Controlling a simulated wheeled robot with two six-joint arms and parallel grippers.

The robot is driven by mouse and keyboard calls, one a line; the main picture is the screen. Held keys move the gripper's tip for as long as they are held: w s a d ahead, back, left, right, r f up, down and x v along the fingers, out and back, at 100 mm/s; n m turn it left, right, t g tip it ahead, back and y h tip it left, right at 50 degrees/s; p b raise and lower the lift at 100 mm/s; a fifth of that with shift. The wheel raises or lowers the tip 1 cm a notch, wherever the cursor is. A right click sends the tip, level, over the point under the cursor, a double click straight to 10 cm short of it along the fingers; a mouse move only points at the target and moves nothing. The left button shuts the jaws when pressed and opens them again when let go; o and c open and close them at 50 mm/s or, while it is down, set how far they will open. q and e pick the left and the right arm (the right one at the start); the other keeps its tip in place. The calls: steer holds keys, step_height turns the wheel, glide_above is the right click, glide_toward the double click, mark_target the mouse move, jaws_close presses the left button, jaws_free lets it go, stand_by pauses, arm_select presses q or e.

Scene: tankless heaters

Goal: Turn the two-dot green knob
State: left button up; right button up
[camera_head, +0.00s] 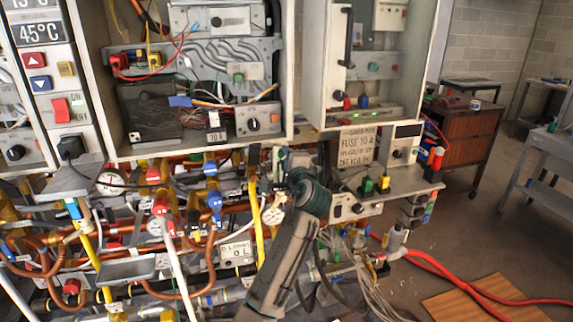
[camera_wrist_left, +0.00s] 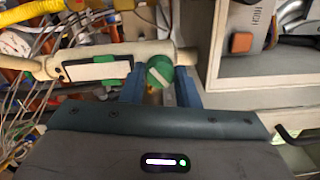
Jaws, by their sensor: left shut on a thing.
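A round green knob (camera_wrist_left: 160,72) with a pale bar across it sits on a cream pipe-like fitting in the left wrist view. My left gripper (camera_wrist_left: 160,89) has its two blue fingers on either side of the knob and is shut on it. I cannot make out any dots on the knob. In the head view my left gripper (camera_head: 285,163) reaches up to the pipework below the open cabinet, and its hand hides most of the knob there. My right gripper is not in view.
An open cabinet (camera_head: 208,142) with wiring hangs above the gripper. A paper sign (camera_head: 357,147) and a small shelf with green and yellow parts (camera_head: 375,186) are to its right. Dense pipes and a yellow pipe (camera_head: 256,215) crowd the left. Red hoses (camera_head: 445,270) lie on the floor.

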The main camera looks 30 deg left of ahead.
arm_select(q)
steer(key=shift+f+n+b, duration=0.1)
steer(key=shift+n+b, duration=0.45)
steer(key=shift+n, duration=0.55)
steer(key=o, duration=1)
steer(key=shift+b+v, duration=1.7)
steer(key=shift+v, duration=3.75)
